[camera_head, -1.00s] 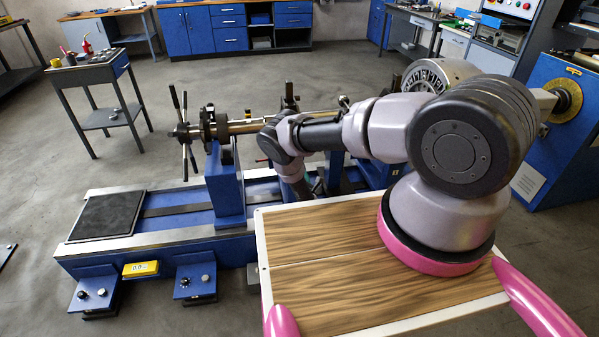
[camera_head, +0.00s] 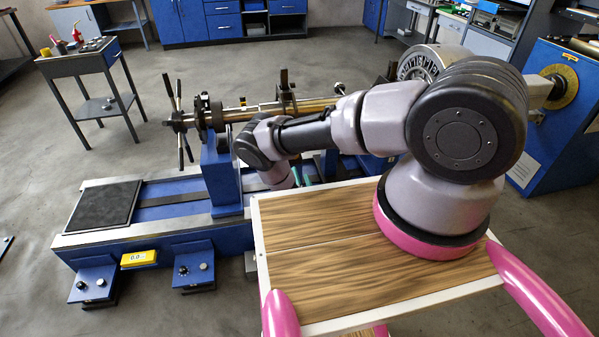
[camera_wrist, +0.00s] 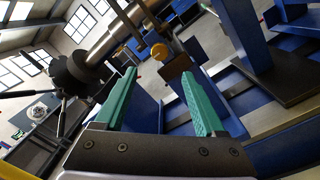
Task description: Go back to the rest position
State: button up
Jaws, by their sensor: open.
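My gripper (camera_wrist: 158,102) shows in the wrist view with its two green fingers apart and nothing between them. In the head view only a little green of my gripper (camera_head: 301,172) shows below my wrist, mostly hidden behind my arm and the wooden top. The balancing machine's blue bed (camera_head: 178,200) lies in front of me, with a blue upright (camera_head: 221,170) on it. The steel shaft (camera_head: 290,108) runs level above the bed and also shows in the wrist view (camera_wrist: 110,38), beyond the fingertips. My gripper appears apart from it.
A black mat (camera_head: 104,204) covers the bed's left end. A spoked handwheel (camera_head: 178,122) sticks out at the shaft's left end. A grey side table (camera_head: 85,62) stands at the left, blue cabinets (camera_head: 212,28) at the back. Floor between them is clear.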

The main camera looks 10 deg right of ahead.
dwell(0.4)
jog(key=w+r+m+g+h, duration=0.2)
jog(key=w+r+m, duration=0.6)
jog(key=r, duration=0.3)
jog(key=w+r+m+g+h, duration=0.25)
jog(key=w+r+m, duration=0.55)
jog(key=r, duration=0.4)
notch_tip(320, 180, up, 22)
jog(key=m+g+y, duration=0.3)
jog(key=m, duration=0.4)
jog(key=s+d+r+m+g+y, duration=0.25)
jog(key=s+r+m, duration=0.25)
jog(key=s+r, duration=1.45)
jog(key=s+d+r+m, duration=0.1)
jog(key=s+r, duration=0.1)
jog(key=s, duration=1)
jog(key=s+d+r+m+g+y, duration=0.1)
jog(key=s+d+r+m, duration=0.1)
jog(key=s, duration=1)
jog(key=shift+d+r, duration=0.25)
jog(key=shift+r, duration=0.35)
